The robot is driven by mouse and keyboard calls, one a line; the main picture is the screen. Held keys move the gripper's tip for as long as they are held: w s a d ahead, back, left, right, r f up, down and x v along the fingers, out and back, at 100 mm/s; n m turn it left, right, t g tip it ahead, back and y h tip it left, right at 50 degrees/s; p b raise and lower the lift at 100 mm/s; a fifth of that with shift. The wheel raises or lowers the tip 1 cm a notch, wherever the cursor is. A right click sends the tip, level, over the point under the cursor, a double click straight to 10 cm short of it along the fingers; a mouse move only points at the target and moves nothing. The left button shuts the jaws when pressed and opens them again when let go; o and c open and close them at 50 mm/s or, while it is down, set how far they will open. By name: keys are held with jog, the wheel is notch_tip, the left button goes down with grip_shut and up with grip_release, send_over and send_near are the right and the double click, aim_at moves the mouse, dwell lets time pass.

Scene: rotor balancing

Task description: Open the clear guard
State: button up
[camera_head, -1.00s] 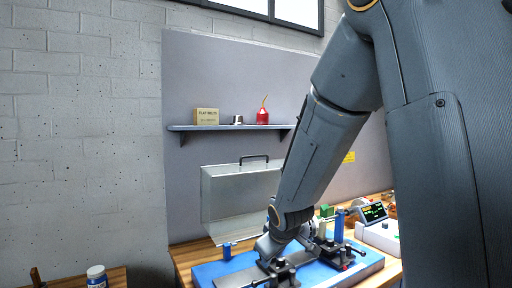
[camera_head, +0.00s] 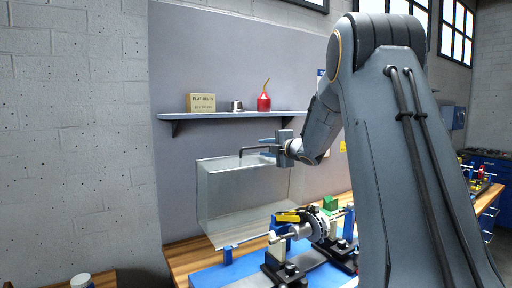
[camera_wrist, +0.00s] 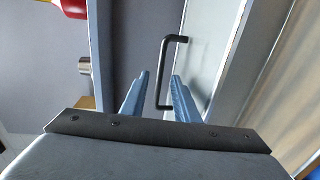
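The clear guard (camera_head: 235,195) is a see-through box standing behind the rotor, with a black bar handle (camera_head: 252,149) along its top edge. The rotor (camera_head: 318,224) sits uncovered on its stand in front of it. My gripper (camera_head: 266,148) is at the right part of the handle, pointing left. In the wrist view, the two blue fingers of my gripper (camera_wrist: 158,78) are apart, with the handle (camera_wrist: 165,60) showing between and just beyond their tips. I see no finger closed on it. Whether the fingers touch the handle is unclear.
A shelf (camera_head: 235,115) above the guard holds a belt box (camera_head: 201,103), a small metal tin and a red oil can (camera_head: 264,102). The blue machine base (camera_head: 215,276) stands on the wooden bench (camera_head: 185,258). The wall left of the guard is clear.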

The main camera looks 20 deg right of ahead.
aim_at(259, 147)
jog(key=shift+p+x, duration=0.85)
jog(key=shift+x, duration=1.9)
jog(key=shift+d, duration=0.1)
grip_shut()
